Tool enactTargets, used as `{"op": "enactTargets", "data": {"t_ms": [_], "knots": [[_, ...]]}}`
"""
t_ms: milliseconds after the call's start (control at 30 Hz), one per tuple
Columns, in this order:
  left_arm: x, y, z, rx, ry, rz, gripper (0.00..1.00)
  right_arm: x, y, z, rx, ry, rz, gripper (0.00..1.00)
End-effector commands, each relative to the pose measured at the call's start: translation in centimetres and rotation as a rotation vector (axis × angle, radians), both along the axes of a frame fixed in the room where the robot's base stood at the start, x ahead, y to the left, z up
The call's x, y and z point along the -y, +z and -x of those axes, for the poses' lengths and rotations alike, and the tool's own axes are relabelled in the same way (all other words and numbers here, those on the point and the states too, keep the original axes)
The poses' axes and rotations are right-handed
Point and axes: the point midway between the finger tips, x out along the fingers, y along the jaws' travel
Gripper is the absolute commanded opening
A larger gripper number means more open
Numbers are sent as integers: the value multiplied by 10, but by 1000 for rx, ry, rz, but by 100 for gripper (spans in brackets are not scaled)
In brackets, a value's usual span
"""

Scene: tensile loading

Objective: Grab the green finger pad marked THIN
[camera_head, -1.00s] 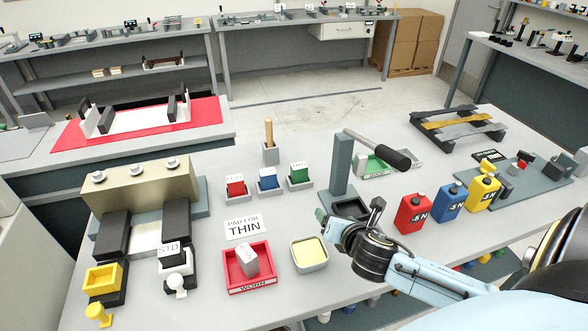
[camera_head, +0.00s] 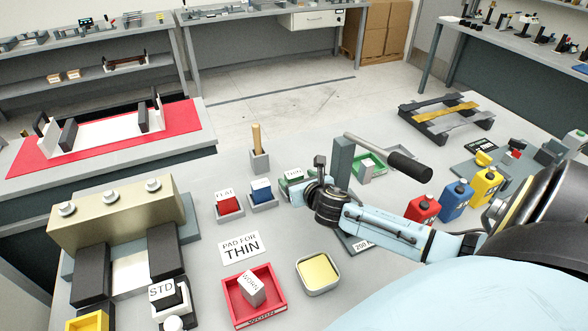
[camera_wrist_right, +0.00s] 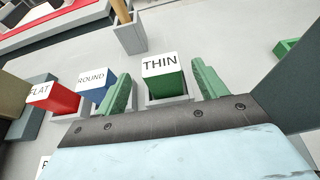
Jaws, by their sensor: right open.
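The green finger pad marked THIN (camera_wrist_right: 163,78) stands upright in a small grey holder. In the right wrist view it sits between the two green fingers of my open right gripper (camera_wrist_right: 164,90), with gaps showing on both sides. In the head view the pad (camera_head: 293,174) is mostly hidden behind my right gripper (camera_head: 298,190). The blue pad marked ROUND (camera_head: 262,191) and the red pad marked FLAT (camera_head: 229,204) stand in their own holders to its left. My left gripper is not in view.
A holder with a wooden handle (camera_head: 259,158) stands behind the pads. A grey press with a black-gripped lever (camera_head: 408,167) rises right of my right gripper.

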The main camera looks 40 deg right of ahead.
Motion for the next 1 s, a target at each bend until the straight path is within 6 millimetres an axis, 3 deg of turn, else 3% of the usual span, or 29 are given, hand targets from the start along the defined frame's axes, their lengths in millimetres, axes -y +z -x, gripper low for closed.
{"op": "enactTargets", "data": {"t_ms": [33,167,433,767,1000], "knots": [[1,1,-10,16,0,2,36,0,0,-2,1,1,-1,71],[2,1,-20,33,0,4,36,5,-3,-13,2,-2,-3,71],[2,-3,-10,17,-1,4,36,15,-14,-42,2,-1,-2,71],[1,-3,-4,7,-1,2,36,17,-16,-47,1,1,-1,71],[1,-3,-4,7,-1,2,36,17,-16,-47,0,1,-1,42]]}}
